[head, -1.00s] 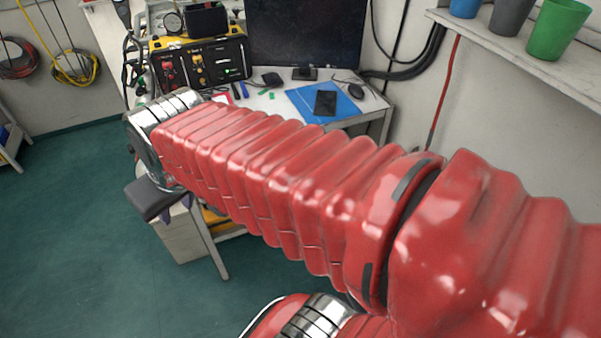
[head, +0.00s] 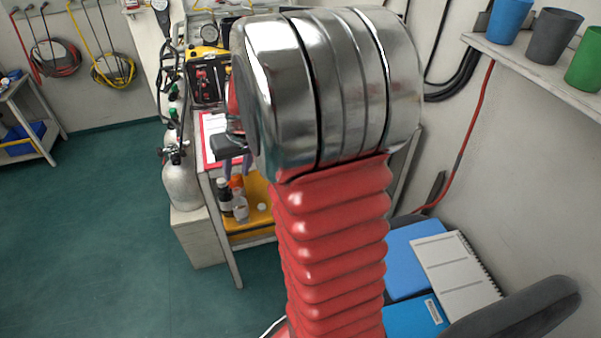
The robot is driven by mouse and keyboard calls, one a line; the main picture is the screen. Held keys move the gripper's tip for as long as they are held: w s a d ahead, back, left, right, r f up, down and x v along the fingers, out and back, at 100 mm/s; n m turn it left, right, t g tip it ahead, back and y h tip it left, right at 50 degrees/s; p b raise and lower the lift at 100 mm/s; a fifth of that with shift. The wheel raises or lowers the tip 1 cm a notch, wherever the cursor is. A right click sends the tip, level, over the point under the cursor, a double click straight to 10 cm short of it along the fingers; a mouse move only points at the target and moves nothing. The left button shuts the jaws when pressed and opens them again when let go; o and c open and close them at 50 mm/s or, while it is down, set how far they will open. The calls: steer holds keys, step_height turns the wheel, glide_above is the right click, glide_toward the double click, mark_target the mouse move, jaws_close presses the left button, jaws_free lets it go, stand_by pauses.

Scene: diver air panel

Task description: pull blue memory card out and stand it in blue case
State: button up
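I cannot make out the blue memory card or the blue case; my raised arm covers most of the desk. The black air panel (head: 208,82) shows only in part, left of my metal wrist joint. A dark part with two purplish prongs below it, which looks like my gripper (head: 236,167), juts out left of that joint, in front of the desk. It is mostly hidden, and I cannot tell its opening or whether it holds anything.
A yellow tray (head: 259,217) with bottles stands under the desk. A grey gas cylinder (head: 181,186) stands to its left. Blue folders (head: 413,316) and a white spiral notebook (head: 455,268) lie at lower right. Cups stand on the wall shelf (head: 530,66). The green floor at left is clear.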

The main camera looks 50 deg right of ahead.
steer(key=s+d+f+m+h, duration=0.2)
steer(key=d+f, duration=3.1)
steer(key=d, duration=0.2)
steer(key=shift+s+d+f, duration=0.2)
steer(key=shift+s+f, duration=0.05)
steer(key=shift+f, duration=0.1)
steer(key=x, duration=1.3)
steer(key=shift+w+d+f, duration=0.2)
steer(key=shift+w+f, duration=0.05)
steer(key=shift+w, duration=0.05)
steer(key=shift+c, duration=0.2)
jaws_close()
